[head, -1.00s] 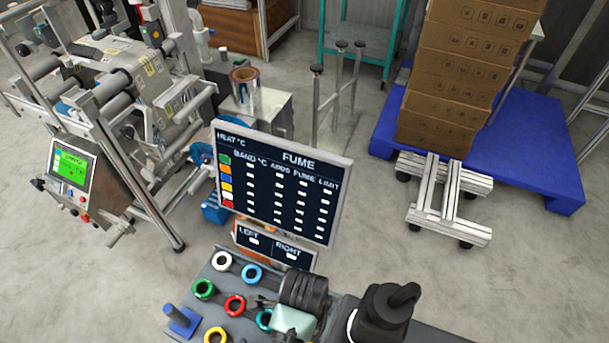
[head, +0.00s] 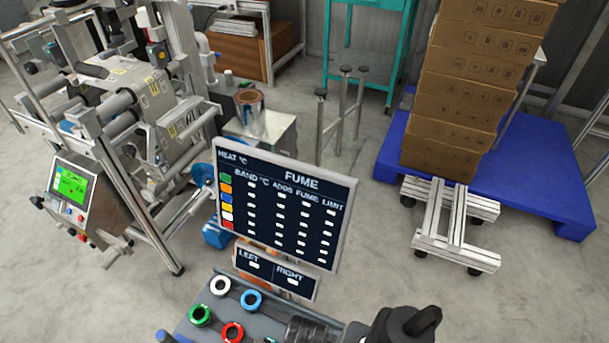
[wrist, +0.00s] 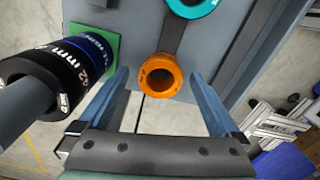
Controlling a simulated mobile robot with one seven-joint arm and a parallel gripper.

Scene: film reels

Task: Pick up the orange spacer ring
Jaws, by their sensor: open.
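The orange spacer ring (wrist: 160,75) shows in the wrist view on a grey tray (wrist: 228,62), close to the tray's near edge. My gripper (wrist: 158,82) is open, with one finger on each side of the ring as seen from the wrist. I cannot tell how far above the ring the fingertips are, and nothing is held. In the head view the orange ring is out of sight, and dark parts of my arm show at the bottom right.
A teal ring (wrist: 192,5) lies beyond the orange one. A black lettered cylinder (wrist: 70,65) stands close on the left. In the head view, white (head: 220,286), blue (head: 252,299), green (head: 200,315) and red (head: 232,331) rings lie on the tray. A FUME sign (head: 285,205) stands behind.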

